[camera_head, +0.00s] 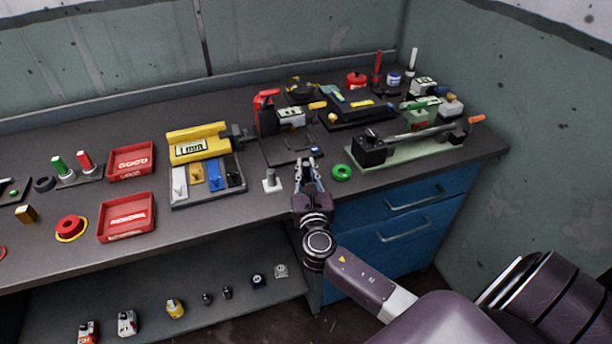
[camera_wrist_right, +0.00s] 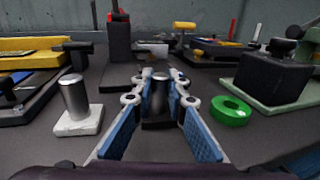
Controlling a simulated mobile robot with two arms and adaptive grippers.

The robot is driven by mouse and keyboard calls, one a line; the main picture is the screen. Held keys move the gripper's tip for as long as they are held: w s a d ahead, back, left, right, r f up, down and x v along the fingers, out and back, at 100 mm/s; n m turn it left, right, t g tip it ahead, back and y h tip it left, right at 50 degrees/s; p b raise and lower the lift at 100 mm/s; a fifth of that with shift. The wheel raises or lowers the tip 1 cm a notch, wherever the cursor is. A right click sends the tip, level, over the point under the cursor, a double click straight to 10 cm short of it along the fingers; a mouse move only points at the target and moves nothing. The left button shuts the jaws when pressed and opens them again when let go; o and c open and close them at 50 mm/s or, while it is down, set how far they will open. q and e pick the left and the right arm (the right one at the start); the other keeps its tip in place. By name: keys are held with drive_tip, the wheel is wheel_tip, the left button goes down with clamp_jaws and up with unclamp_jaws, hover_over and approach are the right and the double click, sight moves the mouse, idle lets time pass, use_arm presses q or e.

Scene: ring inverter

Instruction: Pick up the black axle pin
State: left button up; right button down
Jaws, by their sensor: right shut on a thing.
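The black axle pin (camera_wrist_right: 160,100) is an upright grey metal post on a dark square base, in the middle of the right wrist view. My right gripper (camera_wrist_right: 160,92) is shut on it, with a blue-padded finger on each side. In the head view my right gripper (camera_head: 308,172) is over the front part of the bench top and largely hides the pin. I cannot tell whether the base touches the bench. My left gripper is in neither view.
A similar pin on a white base (camera_head: 271,183) stands left of my right gripper. A green ring (camera_head: 342,172) lies to the right. Behind are a red-handled black device (camera_head: 268,118) and a long green-based fixture (camera_head: 415,147). A yellow-topped unit (camera_head: 198,142) stands left.

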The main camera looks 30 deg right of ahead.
drive_tip(key=shift+r, duration=0.1)
idle(0.3)
wheel_tip(320, 180, up, 20)
drive_tip(key=p, duration=0.4)
drive_tip(key=s+a+f+n+t+y, duration=0.1)
drive_tip(key=s+a+f+n+y, duration=0.25)
drive_tip(key=s+a, duration=0.5)
drive_tip(key=s+a+f+n+t+y, duration=0.1)
drive_tip(key=s+a+f+n+y, duration=0.15)
drive_tip(key=s+a+y, duration=0.55)
wheel_tip(320, 180, up, 6)
drive_tip(key=m+g+h, duration=0.2)
drive_tip(key=m+h, duration=0.4)
drive_tip(key=h, duration=0.6)
hover_over(306, 164)
drive_tip(key=shift+y, duration=0.25)
drive_tip(key=shift+f, duration=0.15)
